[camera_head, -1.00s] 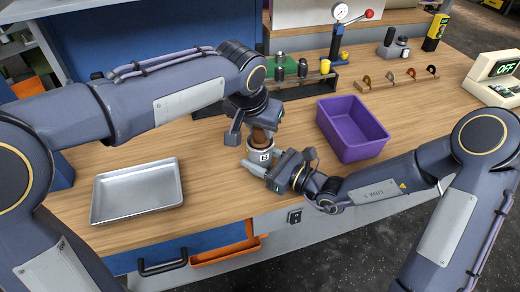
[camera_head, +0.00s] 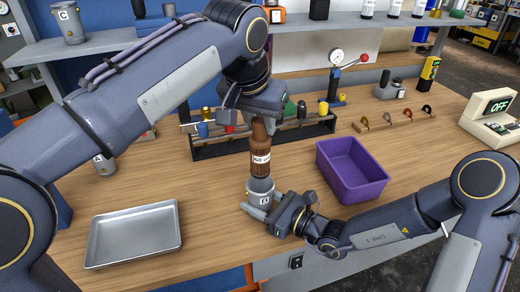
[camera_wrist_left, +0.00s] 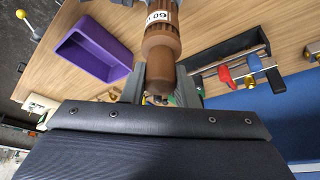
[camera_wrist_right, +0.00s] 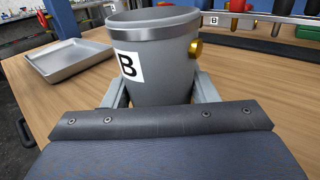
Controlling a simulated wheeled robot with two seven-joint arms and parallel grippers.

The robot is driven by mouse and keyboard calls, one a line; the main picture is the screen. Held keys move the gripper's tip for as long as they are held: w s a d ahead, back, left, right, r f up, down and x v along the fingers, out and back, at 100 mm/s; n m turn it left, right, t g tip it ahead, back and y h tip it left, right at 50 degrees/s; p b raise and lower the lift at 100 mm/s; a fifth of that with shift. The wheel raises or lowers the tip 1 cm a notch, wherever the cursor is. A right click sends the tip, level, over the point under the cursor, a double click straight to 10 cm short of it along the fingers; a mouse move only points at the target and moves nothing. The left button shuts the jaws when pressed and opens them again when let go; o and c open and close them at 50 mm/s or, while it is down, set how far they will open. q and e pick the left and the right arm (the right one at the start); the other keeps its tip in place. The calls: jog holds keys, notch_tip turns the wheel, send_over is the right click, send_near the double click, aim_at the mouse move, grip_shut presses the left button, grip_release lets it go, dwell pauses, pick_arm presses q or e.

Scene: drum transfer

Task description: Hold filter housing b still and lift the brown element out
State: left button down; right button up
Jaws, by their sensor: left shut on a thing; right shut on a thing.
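Filter housing b (camera_head: 262,192) is a grey cup marked B with a metal rim, upright near the table's front edge. My right gripper (camera_head: 272,210) is shut on it from the right; the right wrist view shows the jaws around its body (camera_wrist_right: 155,78) and no element in its mouth. The brown element (camera_head: 260,165), ribbed with a white label, hangs upright over the housing. Its lower end meets the rim in the head view. My left gripper (camera_head: 259,112) is shut on its top; the left wrist view shows the element (camera_wrist_left: 161,45) between the jaws.
A silver tray (camera_head: 133,262) lies at the left front. A purple bin (camera_head: 350,195) stands right of the housing. Behind is a rack (camera_head: 205,150) with coloured pieces. Another housing (camera_head: 104,163), marked A, stands at the left behind my left arm. Wood between tray and housing is clear.

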pick_arm(q)
notch_tip(320, 180, up, 5)
jog(key=shift+f, duration=0.1)
dwell(0.3)
pick_arm(e)
jog(key=o, duration=1.4)
jog(key=shift+c, duration=0.2)
